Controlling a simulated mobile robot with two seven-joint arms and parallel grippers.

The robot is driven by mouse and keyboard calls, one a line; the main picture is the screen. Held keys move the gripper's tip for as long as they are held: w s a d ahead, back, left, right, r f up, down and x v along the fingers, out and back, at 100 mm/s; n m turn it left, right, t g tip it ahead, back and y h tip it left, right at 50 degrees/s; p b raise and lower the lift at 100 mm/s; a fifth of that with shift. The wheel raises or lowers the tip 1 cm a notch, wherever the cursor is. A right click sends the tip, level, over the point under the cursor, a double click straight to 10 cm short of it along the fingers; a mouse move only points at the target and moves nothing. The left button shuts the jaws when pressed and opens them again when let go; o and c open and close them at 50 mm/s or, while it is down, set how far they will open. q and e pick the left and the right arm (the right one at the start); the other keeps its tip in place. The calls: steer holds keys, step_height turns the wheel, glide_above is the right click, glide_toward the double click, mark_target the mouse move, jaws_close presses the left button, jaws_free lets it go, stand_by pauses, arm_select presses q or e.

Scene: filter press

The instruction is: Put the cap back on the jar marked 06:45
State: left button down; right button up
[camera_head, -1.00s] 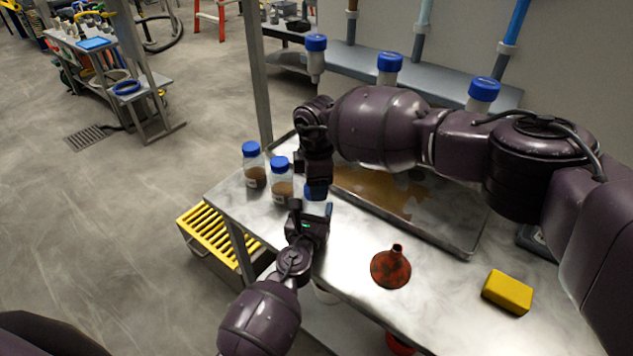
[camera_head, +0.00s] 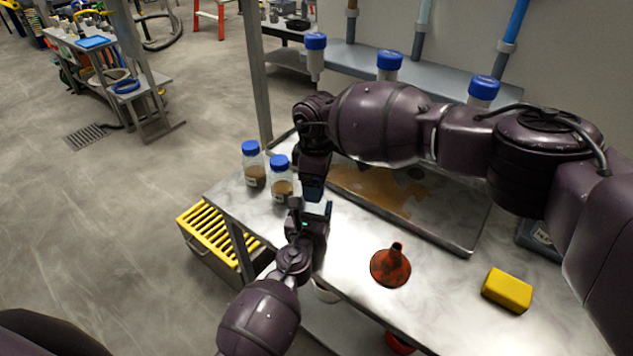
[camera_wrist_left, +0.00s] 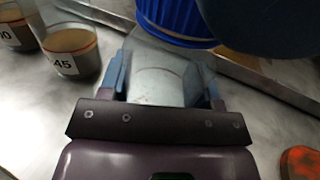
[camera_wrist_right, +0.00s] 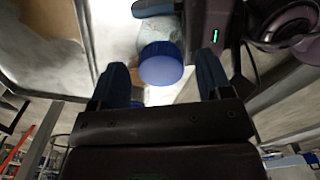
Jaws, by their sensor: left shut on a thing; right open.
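My left gripper (camera_head: 312,217) is shut on a clear jar (camera_wrist_left: 160,85) above the near left part of the steel table. A ribbed blue cap (camera_wrist_left: 178,18) sits at the jar's top end in the left wrist view; whether it is fully seated I cannot tell. The cap also shows in the right wrist view (camera_wrist_right: 161,64), between the fingers of my right gripper (camera_head: 314,190). That gripper is open and close over the cap, with a gap on each side. The held jar's label is hidden, so I cannot read its time.
Two blue-capped jars with brown contents, a left one (camera_head: 254,175) and a right one (camera_head: 281,188), stand beside my grippers; one label ends in 45. A metal tray (camera_head: 455,240) lies behind. A red funnel (camera_head: 390,268) and yellow sponge (camera_head: 508,290) are at right, with clear tabletop between.

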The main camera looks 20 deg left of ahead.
steer(key=shift+r, duration=2)
